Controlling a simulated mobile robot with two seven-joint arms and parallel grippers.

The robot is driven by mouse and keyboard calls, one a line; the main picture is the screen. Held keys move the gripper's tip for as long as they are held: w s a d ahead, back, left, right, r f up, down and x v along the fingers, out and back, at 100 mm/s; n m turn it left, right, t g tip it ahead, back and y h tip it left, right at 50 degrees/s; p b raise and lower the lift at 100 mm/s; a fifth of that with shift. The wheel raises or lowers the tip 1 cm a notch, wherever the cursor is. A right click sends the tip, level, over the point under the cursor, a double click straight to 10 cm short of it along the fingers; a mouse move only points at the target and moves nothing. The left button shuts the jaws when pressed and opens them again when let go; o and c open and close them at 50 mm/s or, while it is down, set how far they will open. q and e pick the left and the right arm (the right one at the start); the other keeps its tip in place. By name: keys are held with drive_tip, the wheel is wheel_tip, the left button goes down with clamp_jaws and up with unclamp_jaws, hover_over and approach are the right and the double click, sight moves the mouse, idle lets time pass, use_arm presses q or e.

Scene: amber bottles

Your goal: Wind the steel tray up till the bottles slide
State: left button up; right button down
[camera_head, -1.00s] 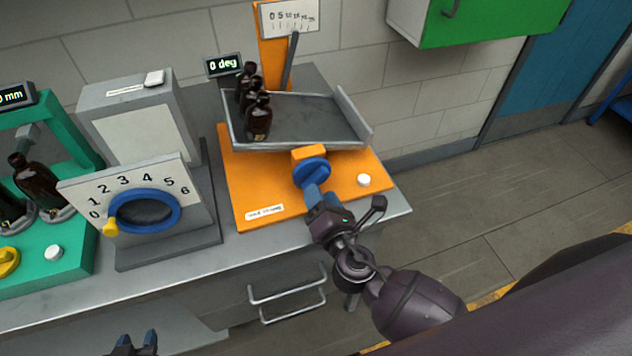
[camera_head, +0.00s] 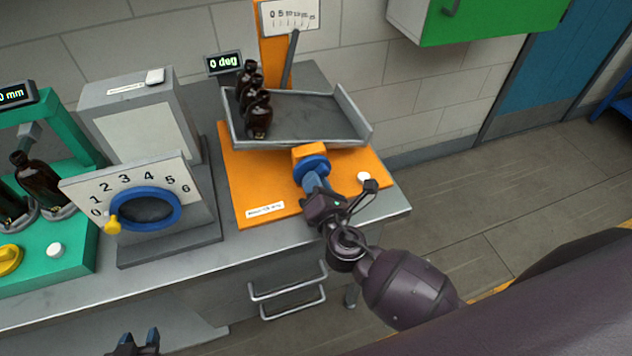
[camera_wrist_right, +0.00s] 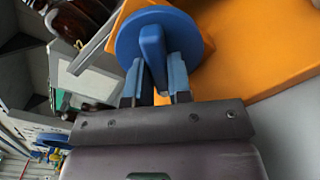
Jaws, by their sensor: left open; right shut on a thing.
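The steel tray (camera_head: 310,118) sits on the orange tilt stand (camera_head: 240,185), with a raised lip at its right end. Several amber bottles (camera_head: 258,115) stand upright in a row at its left end. The display (camera_head: 223,63) above reads 0 deg. My right gripper (camera_head: 317,182) is at the blue knob (camera_head: 311,165) on the front of the stand. In the right wrist view its fingers (camera_wrist_right: 155,80) are shut on the raised grip bar of the blue knob (camera_wrist_right: 190,35). My left gripper (camera_head: 137,340) is open and empty at the bottom left, low in front of the bench.
A grey dial unit (camera_head: 145,195) with a blue ring stands left of the stand. Further left is a green fixture (camera_head: 75,240) with amber bottles. A white button (camera_head: 363,177) is on the stand's right side.

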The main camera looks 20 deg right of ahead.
drive_tip(key=m+b, duration=0.3)
drive_tip(key=m, duration=0.1)
drive_tip(key=shift+f, duration=0.1)
drive_tip(key=m+b, duration=0.1)
drive_tip(key=m, duration=0.2)
drive_tip(key=shift+m, duration=0.4)
drive_tip(key=shift+r+m, duration=0.2)
drive_tip(key=shift+m, duration=0.4)
drive_tip(key=c, duration=1)
unclamp_jaws()
drive_tip(key=shift+c, duration=0.2)
